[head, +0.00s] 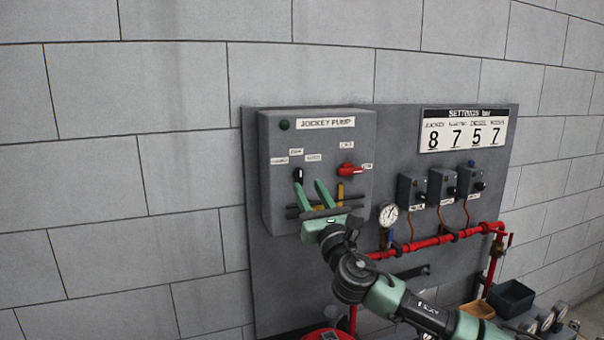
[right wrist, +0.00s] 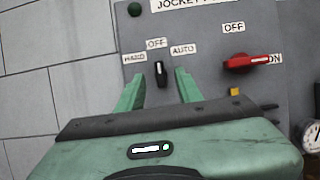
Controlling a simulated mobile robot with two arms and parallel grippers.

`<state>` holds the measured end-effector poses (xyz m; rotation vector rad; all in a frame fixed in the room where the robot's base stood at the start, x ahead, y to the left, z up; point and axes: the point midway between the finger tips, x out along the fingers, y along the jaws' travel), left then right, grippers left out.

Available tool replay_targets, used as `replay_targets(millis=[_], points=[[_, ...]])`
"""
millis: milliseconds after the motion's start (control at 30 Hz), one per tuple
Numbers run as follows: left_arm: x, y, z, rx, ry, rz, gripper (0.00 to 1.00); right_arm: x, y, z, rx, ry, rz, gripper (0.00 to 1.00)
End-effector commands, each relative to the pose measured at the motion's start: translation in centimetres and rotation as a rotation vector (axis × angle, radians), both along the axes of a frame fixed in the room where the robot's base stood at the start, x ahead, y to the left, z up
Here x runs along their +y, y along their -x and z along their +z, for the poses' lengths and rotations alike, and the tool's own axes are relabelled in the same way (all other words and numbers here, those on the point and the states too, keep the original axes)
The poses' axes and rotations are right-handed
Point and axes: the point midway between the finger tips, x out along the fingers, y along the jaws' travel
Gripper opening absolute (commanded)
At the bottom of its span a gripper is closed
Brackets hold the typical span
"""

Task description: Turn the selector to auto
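The selector (right wrist: 161,74) is a small black knob on the grey jockey pump panel (head: 360,190). In the right wrist view it stands about upright, pointing at the OFF label, with HAND to its left and AUTO (right wrist: 183,50) to its right. The selector also shows in the head view (head: 298,174), by the left fingertip. My right gripper (head: 309,186) has its two green fingers spread at the panel. In the right wrist view the fingers (right wrist: 159,76) lie on either side of the knob with gaps; I cannot tell how close the tips are in depth. My left gripper is not in view.
A red switch (right wrist: 248,63) sits right of the selector, with a green lamp (head: 284,125) at the panel's upper left. A pressure gauge (head: 388,214), small black boxes (head: 441,186) and red pipe (head: 433,241) are to the right. The wall left of the board is bare.

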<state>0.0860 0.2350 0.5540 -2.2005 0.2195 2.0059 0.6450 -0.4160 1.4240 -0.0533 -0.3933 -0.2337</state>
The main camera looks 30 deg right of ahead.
Motion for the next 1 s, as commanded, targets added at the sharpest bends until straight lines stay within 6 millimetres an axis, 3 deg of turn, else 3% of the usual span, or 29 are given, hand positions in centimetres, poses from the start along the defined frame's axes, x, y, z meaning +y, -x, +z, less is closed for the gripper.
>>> replay_targets(millis=[33, 300, 700, 833, 1000], points=[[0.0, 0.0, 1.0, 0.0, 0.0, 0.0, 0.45, -0.2, -0.9, 1.0, -0.001, -0.003, -0.001, 0.35], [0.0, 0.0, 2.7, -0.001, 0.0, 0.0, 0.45, -1.0, -4.3, 2.1, 0.0, -0.007, 0.001, 0.35], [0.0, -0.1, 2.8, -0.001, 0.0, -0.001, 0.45, -1.2, -5.2, 2.1, 0.001, -0.006, 0.002, 0.35], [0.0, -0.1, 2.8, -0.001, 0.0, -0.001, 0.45, -1.2, -5.1, 2.1, 0.001, -0.006, 0.002, 0.02], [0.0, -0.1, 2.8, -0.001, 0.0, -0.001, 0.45, -1.2, -5.1, 2.1, 0.0, -0.007, 0.002, 0.0]])
